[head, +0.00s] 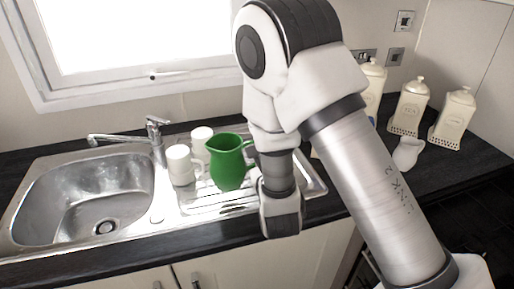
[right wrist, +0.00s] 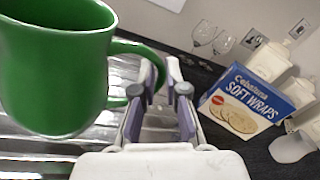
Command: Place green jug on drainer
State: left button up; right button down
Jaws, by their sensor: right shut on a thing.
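The green jug (head: 229,164) is upright over the ridged drainer (head: 196,201), beside two white mugs. I cannot tell whether its base touches the drainer. In the right wrist view the jug (right wrist: 55,65) fills the left side, with its handle reaching in between the fingers. My right gripper (right wrist: 160,88) is shut on the jug's handle. In the head view my right arm comes in from the right, and its wrist hides most of the fingers and the drainer's right part. My left gripper is not in view.
White mugs (head: 181,165) and (head: 202,143) stand on the drainer behind and left of the jug. The sink basin (head: 85,195) and tap (head: 155,135) are to the left. A soft wraps box (right wrist: 243,102), wine glasses (right wrist: 212,38), canisters (head: 410,107) and a small white jug (head: 407,153) stand right.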

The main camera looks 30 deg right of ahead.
jog(key=w+d+f+p, duration=0.4)
jog(key=w+d, duration=0.3)
jog(key=w, duration=0.3)
jog(key=shift+d+f+p, duration=0.2)
jog(key=shift+f+p, duration=0.1)
jog(key=shift+p, duration=0.1)
jog(key=shift+f, duration=0.2)
jog(key=c, duration=1.2)
grip_release()
jog(key=shift+r, duration=0.1)
